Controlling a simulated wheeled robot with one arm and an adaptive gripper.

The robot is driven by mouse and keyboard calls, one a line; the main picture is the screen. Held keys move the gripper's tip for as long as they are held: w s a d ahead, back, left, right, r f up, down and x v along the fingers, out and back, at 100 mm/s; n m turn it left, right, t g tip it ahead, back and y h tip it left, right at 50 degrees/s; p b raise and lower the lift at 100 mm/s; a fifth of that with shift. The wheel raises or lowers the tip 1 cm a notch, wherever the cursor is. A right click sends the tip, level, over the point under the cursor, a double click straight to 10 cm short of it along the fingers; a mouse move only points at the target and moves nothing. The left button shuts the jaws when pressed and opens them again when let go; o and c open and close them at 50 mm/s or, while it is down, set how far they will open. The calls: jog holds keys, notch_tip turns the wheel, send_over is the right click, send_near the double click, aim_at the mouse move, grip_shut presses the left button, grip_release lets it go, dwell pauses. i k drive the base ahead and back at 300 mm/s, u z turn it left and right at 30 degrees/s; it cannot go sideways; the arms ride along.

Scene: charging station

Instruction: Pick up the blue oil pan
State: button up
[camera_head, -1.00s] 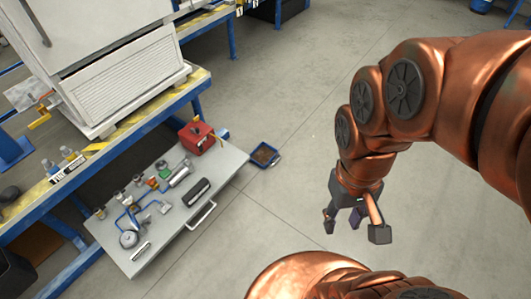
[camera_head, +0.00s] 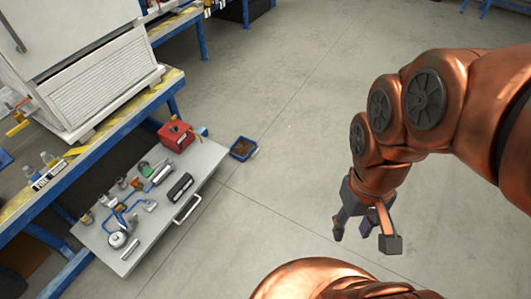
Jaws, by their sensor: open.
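The blue oil pan (camera_head: 243,149) is a small square pan with a brown inside. It lies on the grey floor just beyond the right corner of the low grey tool board. My gripper (camera_head: 362,237) hangs fingers down over bare floor, to the right of the pan and nearer to me. It is open with nothing between its fingers, and well apart from the pan.
The low grey tool board (camera_head: 205,160) holds a red box (camera_head: 176,136) and several tools, with a handle (camera_head: 188,209) on its near side. A blue workbench (camera_head: 60,195) with a white cabinet stands at left. The floor between pan and gripper is clear.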

aim_at(241, 148)
jog(key=z, duration=0.3)
jog(key=k, duration=0.75)
jog(key=z, duration=0.45)
jog(key=i, duration=1.5)
jog(key=u, duration=0.95)
jog(key=i, duration=0.95)
jog(key=u, duration=1.45)
jog(key=i, duration=0.35)
jog(key=u, duration=0.2)
